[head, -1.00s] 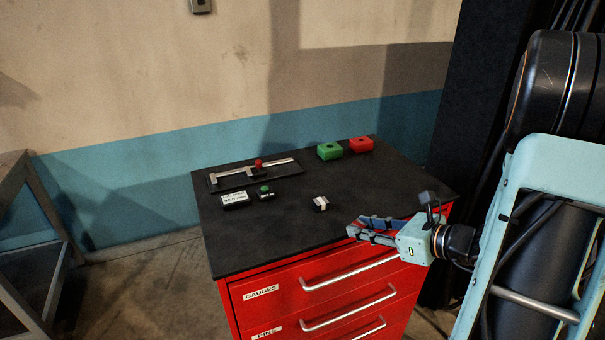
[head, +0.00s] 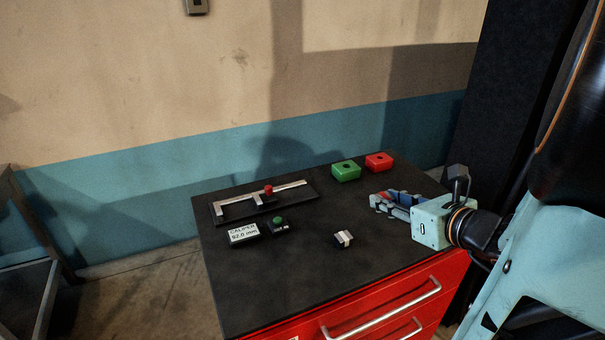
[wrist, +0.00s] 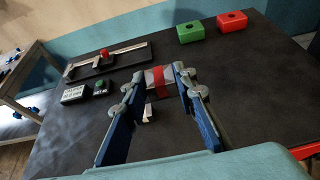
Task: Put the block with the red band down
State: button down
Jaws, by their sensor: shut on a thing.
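The block with the red band (wrist: 158,82) is grey with a red stripe and sits between my fingertips in the wrist view. In the head view it is mostly hidden by my fingers, with only a bit of red showing. My gripper (wrist: 158,86) is shut on this block; in the head view my gripper (head: 382,201) is over the right part of the black tabletop (head: 265,300). I cannot tell exactly how high the block is above the top. A second small block with a pale band (head: 343,238) stands on the tabletop, left of and nearer than my gripper.
A caliper with a red knob (head: 262,202) lies on a dark base at the back left. A display (head: 243,233) reading about 92.0 mm and a green button (head: 278,222) stand before it. Green (head: 345,170) and red (head: 379,162) boxes stand at the back. The front-left top is clear.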

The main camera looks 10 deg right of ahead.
jog(key=w+d+f+b, duration=0.1)
jog(key=w+f+b, duration=0.1)
jog(key=w+f, duration=0.35)
jog(key=b, duration=0.3)
send_over(365, 215)
jog(key=f, duration=0.3)
jog(key=shift+s+a+f, duration=0.1)
jog(key=shift+s+f, duration=0.15)
jog(key=shift+s, duration=0.05)
jog(key=shift+w+f+b, duration=0.2)
jog(key=shift+f+b, duration=0.15)
jog(key=shift+w+f+b, duration=0.1)
jog(key=shift+f+b, duration=0.7)
jog(key=shift+f, duration=0.65)
jog(key=shift+f, duration=0.2)
jog(key=c, duration=1.6)
grip_release()
